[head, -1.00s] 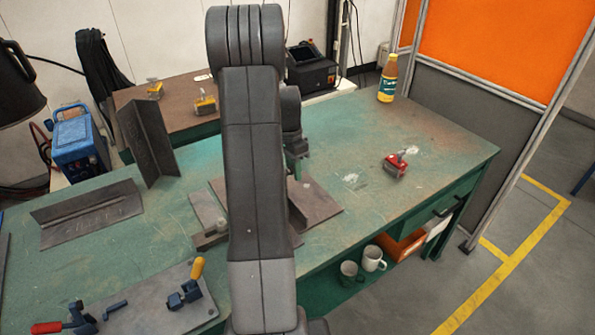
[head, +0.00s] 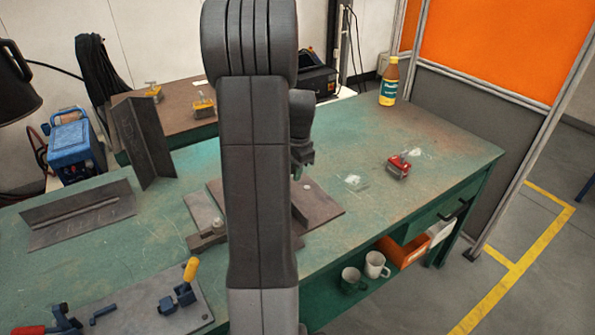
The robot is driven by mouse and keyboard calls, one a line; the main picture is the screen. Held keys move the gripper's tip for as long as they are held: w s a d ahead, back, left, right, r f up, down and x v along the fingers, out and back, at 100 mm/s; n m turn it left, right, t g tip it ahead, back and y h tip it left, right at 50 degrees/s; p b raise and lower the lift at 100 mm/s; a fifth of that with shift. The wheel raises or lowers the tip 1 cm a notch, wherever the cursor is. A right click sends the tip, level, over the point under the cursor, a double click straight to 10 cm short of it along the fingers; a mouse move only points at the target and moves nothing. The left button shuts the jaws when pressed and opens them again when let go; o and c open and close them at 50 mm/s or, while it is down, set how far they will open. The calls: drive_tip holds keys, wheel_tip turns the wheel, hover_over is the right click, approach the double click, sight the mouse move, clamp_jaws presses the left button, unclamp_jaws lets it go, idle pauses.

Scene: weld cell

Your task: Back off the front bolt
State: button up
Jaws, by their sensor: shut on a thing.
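My gripper (head: 299,168) shows only in part, at the right of my own arm, above the brown steel angle piece (head: 325,205) on the green bench. Its jaws look closed on a small greenish piece (head: 297,173), mostly hidden, that I cannot identify. A small pale round spot (head: 306,187) shows on the angle piece just below the gripper; I cannot tell whether it is a bolt head. A flat bar (head: 207,239) with a small round feature lies at the left of my arm. My arm hides the middle of this assembly, and I cannot make out the front bolt.
A plate with a yellow-handled clamp (head: 184,286) lies at the front left. Angle steel pieces (head: 80,215) stand on the left. A red object (head: 399,167) and a yellow bottle (head: 389,82) are on the right, where the bench is mostly clear. Mugs (head: 375,264) stand below.

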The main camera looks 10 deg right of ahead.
drive_tip(key=o, duration=0.6)
drive_tip(key=shift+o, duration=0.2)
drive_tip(key=shift+s+d+r+p, duration=0.1)
drive_tip(key=shift+s+r+p, duration=0.1)
drive_tip(key=shift+r+p, duration=0.95)
drive_tip(key=shift+s+d+r+p, duration=0.1)
drive_tip(key=shift+s+r+p, duration=0.1)
drive_tip(key=shift+r+p, duration=0.95)
drive_tip(key=shift+r+b, duration=0.2)
drive_tip(key=shift+b, duration=0.1)
drive_tip(key=shift+f, duration=0.2)
drive_tip(key=f+b, duration=0.4)
drive_tip(key=f, duration=0.1)
drive_tip(key=shift+w+a, duration=0.2)
drive_tip(key=shift+w, duration=0.2)
drive_tip(key=shift+r+p, duration=0.4)
drive_tip(key=shift+p, duration=0.2)
drive_tip(key=shift+f+g+h+p, duration=0.2)
drive_tip(key=shift+g+h+p, duration=0.1)
drive_tip(key=shift+g+p, duration=0.15)
